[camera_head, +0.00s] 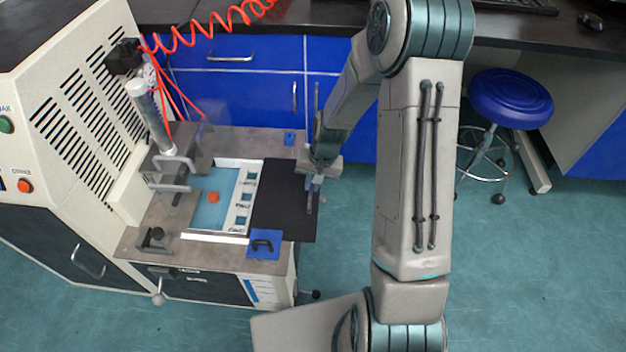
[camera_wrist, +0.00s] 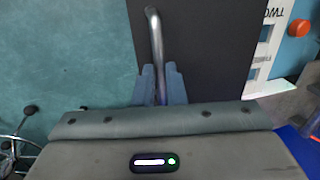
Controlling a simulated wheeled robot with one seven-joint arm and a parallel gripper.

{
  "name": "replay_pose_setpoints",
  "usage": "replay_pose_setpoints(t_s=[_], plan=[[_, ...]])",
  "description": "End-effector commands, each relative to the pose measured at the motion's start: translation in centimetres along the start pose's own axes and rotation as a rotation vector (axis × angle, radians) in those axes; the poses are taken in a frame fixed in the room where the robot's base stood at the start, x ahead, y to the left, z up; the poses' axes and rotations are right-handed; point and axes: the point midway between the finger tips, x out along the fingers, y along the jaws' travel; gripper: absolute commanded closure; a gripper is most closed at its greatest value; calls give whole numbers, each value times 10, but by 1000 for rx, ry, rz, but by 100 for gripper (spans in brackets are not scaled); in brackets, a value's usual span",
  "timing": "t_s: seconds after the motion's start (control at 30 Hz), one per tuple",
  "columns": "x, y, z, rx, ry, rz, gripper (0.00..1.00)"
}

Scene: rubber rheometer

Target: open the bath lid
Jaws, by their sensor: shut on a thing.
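The bath lid (camera_head: 280,205) is a flat black panel lying to the right of the open part of the bath, its right side reaching the bench's right edge or beyond. The bath's white rim (camera_head: 215,237) frames pale blue water (camera_head: 210,210), with an orange round thing (camera_head: 213,197) in it. My gripper (camera_head: 314,184) is at the lid's right side. In the wrist view, my gripper (camera_wrist: 160,75) is shut on the lid's curved metal handle (camera_wrist: 154,32), with the black lid (camera_wrist: 205,45) behind it.
The white strip (camera_head: 242,200) with several small square openings lies beside the lid. A blue block with a black handle (camera_head: 264,244) sits at the bench's front corner. The tall beige machine (camera_head: 75,110) stands left.

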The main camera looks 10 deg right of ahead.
Motion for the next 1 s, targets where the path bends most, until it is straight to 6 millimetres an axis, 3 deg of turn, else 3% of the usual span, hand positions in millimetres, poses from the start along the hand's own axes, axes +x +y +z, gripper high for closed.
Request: replay_pose_setpoints(t_s=[0.13,0.23,0.63,1.0], plan=[[-1,0,-3,2,9,-1,100],[-1,1,-3,3,9,-1,68],[-10,1,-2,4,5,-1,68],[-89,0,-2,4,9,-1,68]])
